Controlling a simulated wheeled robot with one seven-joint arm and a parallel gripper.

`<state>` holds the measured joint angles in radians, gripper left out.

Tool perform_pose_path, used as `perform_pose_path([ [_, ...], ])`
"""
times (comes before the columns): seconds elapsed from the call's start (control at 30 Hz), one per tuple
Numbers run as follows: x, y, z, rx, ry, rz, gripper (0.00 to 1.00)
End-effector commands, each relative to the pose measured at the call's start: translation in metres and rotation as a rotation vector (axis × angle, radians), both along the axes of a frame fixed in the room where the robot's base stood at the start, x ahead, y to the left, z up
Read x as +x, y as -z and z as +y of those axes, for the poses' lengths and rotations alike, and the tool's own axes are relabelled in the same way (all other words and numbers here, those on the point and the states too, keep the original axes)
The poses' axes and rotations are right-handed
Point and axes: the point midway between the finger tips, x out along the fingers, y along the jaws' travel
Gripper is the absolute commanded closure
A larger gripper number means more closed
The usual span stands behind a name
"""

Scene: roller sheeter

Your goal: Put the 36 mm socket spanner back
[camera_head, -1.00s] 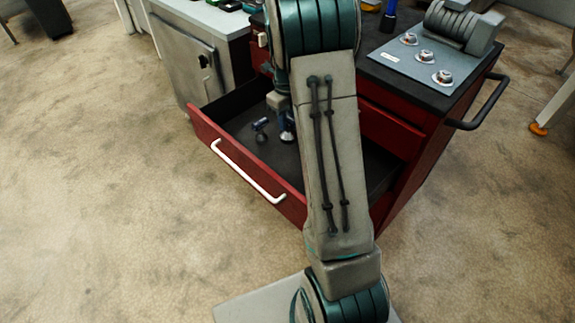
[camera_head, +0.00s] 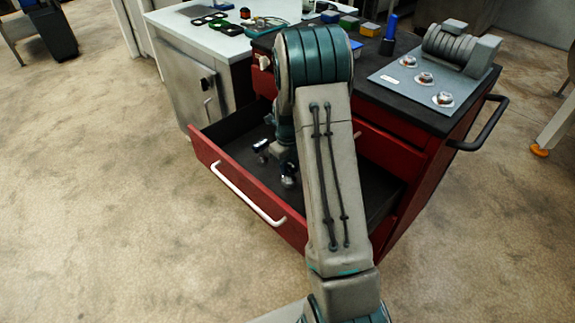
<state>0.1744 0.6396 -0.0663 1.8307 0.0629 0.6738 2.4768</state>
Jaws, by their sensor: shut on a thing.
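The open red drawer (camera_head: 240,188) of the cabinet has a dark, mostly bare floor. My gripper (camera_head: 287,169) is inside the drawer's outline, low beside my arm and largely hidden by it. It is shut on a small dark and chrome piece (camera_head: 288,182), apparently the socket spanner; its size marking cannot be read. Whether this piece touches the drawer floor is unclear.
The cabinet's black top (camera_head: 430,109) carries a grey plate (camera_head: 400,82) with three chrome nuts, a grey ribbed unit (camera_head: 458,46) and a blue upright tool (camera_head: 389,33). A pale bench (camera_head: 205,37) stands behind left. The white drawer handle (camera_head: 247,195) faces open floor.

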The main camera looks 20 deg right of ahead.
Motion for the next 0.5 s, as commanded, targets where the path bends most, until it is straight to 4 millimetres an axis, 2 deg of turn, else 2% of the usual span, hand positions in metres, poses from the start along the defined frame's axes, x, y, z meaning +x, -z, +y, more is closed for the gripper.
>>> perform_pose_path([
  [0.13,0.0001,0.0041,-0.0001,0.0,0.0,0.0,1.0],
  [0.17,-0.0001,0.0036,-0.0001,0.0,0.001,0.0,0.71],
  [0.2,-0.0001,0.0031,-0.0001,0.0,0.001,0.0,0.6],
  [0.23,-0.0001,0.0032,-0.0002,0.0,0.001,0.0,0.55],
  [0.5,-0.0001,0.0023,-0.0001,0.0,0.0,0.0,0.55],
])
